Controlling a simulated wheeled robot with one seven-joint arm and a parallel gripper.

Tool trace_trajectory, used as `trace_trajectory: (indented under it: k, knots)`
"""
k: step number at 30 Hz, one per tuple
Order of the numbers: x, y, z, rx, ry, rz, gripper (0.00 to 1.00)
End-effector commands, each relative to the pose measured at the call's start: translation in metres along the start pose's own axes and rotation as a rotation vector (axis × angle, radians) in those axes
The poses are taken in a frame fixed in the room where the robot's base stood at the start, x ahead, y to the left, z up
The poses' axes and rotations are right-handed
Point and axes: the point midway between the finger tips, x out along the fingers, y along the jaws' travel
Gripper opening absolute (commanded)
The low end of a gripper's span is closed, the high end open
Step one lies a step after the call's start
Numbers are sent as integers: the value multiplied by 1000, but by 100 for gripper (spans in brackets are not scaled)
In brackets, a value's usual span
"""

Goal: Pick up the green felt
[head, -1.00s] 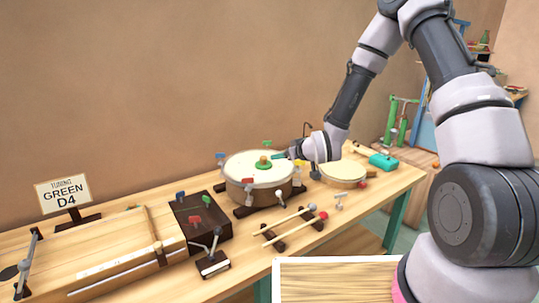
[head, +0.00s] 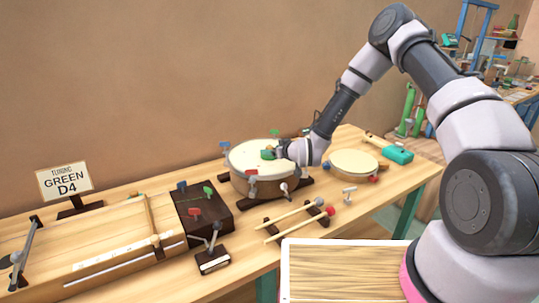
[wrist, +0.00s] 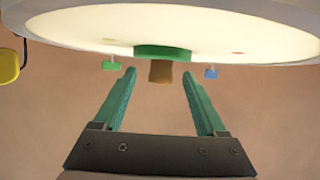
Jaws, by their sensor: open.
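The green felt (head: 268,154) is a small round pad lying on the pale head of the drum (head: 246,158). In the wrist view, which shows the scene upside down, the felt (wrist: 150,50) rests flat against the drum head with a short brown knob (wrist: 160,73) on it. My gripper (wrist: 159,75) is open, with its two teal fingers apart. Its fingertips are either side of the knob in that view; I cannot tell the remaining depth gap. In the head view my gripper (head: 279,152) reaches in low from the right and partly hides the felt.
Coloured tuning keys (head: 225,145) stand around the drum rim. A smaller drum (head: 353,162) and a teal mallet (head: 397,154) lie to the right. Two sticks (head: 300,220) lie in front. A dark box (head: 205,208) and a "GREEN D4" sign (head: 64,180) are left.

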Motion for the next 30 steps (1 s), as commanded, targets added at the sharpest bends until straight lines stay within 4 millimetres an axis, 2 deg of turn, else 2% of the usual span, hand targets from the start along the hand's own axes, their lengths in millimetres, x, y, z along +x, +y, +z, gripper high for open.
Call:
trace_trajectory:
  k: [3, 6, 13, 14, 15, 19, 30]
  knots:
    - [17, -1, 0, 0, 1, 0, 74]
    - [24, -1, 0, 0, 0, -1, 74]
    - [25, -1, 0, 0, 0, -1, 74]
    - [25, -1, 0, 0, 0, -1, 66]
    - [25, -1, 0, 0, 0, -1, 51]
    - [25, -1, 0, 0, 0, -1, 1]
    - [24, 0, -4, -1, 1, 0, 0]
